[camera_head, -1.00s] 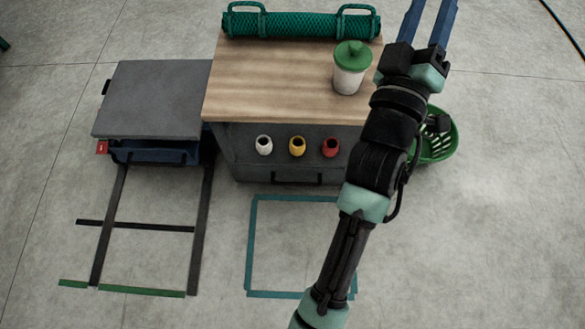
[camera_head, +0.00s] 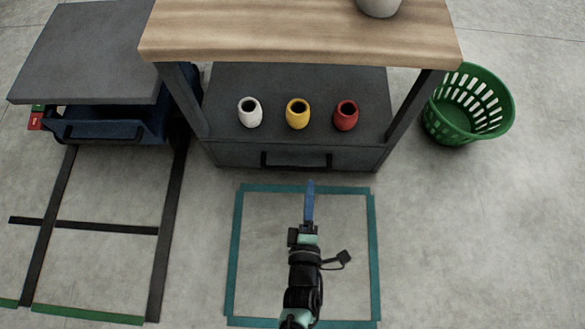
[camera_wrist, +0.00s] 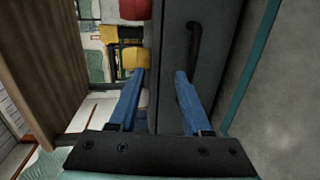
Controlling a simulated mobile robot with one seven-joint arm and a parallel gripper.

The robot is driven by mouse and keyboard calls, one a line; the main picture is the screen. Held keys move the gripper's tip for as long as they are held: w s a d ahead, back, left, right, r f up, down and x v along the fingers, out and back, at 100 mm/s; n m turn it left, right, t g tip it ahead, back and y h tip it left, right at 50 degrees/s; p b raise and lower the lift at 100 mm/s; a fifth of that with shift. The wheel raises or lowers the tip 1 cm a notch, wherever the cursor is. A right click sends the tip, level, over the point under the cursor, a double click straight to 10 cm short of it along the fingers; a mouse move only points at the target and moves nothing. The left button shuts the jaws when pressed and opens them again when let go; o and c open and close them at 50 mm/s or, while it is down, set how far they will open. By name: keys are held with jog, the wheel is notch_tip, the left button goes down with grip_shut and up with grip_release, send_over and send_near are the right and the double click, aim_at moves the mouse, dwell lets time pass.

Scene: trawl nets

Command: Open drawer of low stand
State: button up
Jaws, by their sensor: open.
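The low stand (camera_head: 212,108) has a wooden top and a grey lower shelf. Its grey drawer (camera_head: 235,155) is under the shelf and looks closed, with a black bar handle (camera_head: 296,161) across the front. In the wrist view the handle (camera_wrist: 193,42) runs upright on the drawer front (camera_wrist: 209,65), ahead of the fingers and slightly right. My gripper (camera_head: 309,190) is low in front of the drawer, apart from the handle. Its blue fingers are spread and empty in the wrist view (camera_wrist: 160,78); in the head view they overlap edge-on.
White (camera_head: 250,119), yellow (camera_head: 298,120) and red (camera_head: 345,121) jars stand on the shelf. A grey-topped unit (camera_head: 85,50) with a blue handled drawer (camera_head: 110,125) is at left. A green basket (camera_head: 450,125) stands right. The floor inside the teal tape outline (camera_head: 236,235) is clear.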

jog(key=n+b, duration=0.1)
jog(key=b, duration=0.1)
send_near(297, 167)
jog(key=shift+g+y, duration=0.3)
jog(key=shift+y, duration=0.1)
jog(key=b+x, duration=0.2)
jog(key=x, duration=0.1)
jog(key=b+x, duration=0.2)
jog(key=x, duration=0.1)
jog(key=b+x, duration=0.2)
jog(key=x, duration=0.1)
jog(key=shift+w+d+f+b, duration=0.1)
jog(key=shift+d+f+b, duration=0.2)
jog(key=shift+d+b, duration=0.1)
jog(key=shift+w+a, duration=0.1)
jog(key=shift+w, duration=0.35)
grip_shut()
